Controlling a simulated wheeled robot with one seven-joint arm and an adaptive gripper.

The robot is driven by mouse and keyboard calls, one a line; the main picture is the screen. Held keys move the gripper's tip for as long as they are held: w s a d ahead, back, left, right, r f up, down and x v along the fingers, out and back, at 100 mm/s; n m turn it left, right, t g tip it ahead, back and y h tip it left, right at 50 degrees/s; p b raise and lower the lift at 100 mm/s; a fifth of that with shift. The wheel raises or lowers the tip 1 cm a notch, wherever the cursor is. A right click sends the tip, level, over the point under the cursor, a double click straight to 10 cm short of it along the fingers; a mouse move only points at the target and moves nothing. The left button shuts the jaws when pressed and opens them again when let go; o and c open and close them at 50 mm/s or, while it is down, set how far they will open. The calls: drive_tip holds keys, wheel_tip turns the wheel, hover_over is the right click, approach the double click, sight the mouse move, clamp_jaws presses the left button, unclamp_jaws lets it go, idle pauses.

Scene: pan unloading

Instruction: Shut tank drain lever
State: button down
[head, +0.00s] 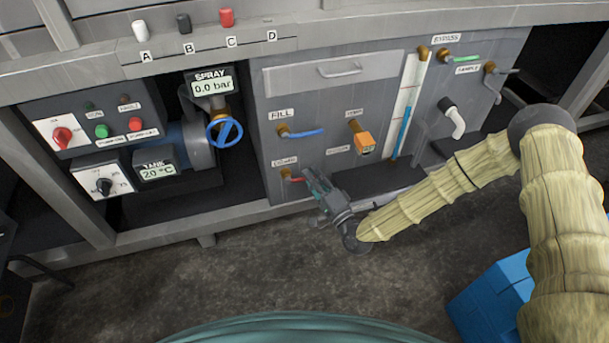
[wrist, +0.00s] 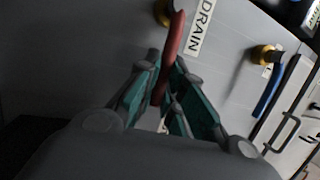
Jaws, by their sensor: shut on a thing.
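The drain lever (head: 297,179) is a red handle on a brass valve (head: 285,174), low on the left of the grey tank panel, under the DRAIN label (head: 284,162). It points roughly sideways to the right in the head view. My gripper (head: 309,179) is at the lever's free end. In the wrist view the red lever (wrist: 172,45) runs down from its brass fitting, beside the DRAIN label (wrist: 199,30), and passes between my teal fingers (wrist: 163,72). The fingers are closed on it. The lever's far end is partly hidden by the fingers.
The blue FILL lever (head: 306,133) sits just above. An orange-handled valve (head: 364,143) and a sight gauge (head: 408,105) are to the right. A blue handwheel (head: 224,131) is to the left. A blue crate (head: 493,295) stands on the floor at right.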

drive_tip(key=shift+f, duration=0.1)
idle(0.3)
drive_tip(key=c, duration=1.5)
unclamp_jaws()
drive_tip(key=v, duration=1.2)
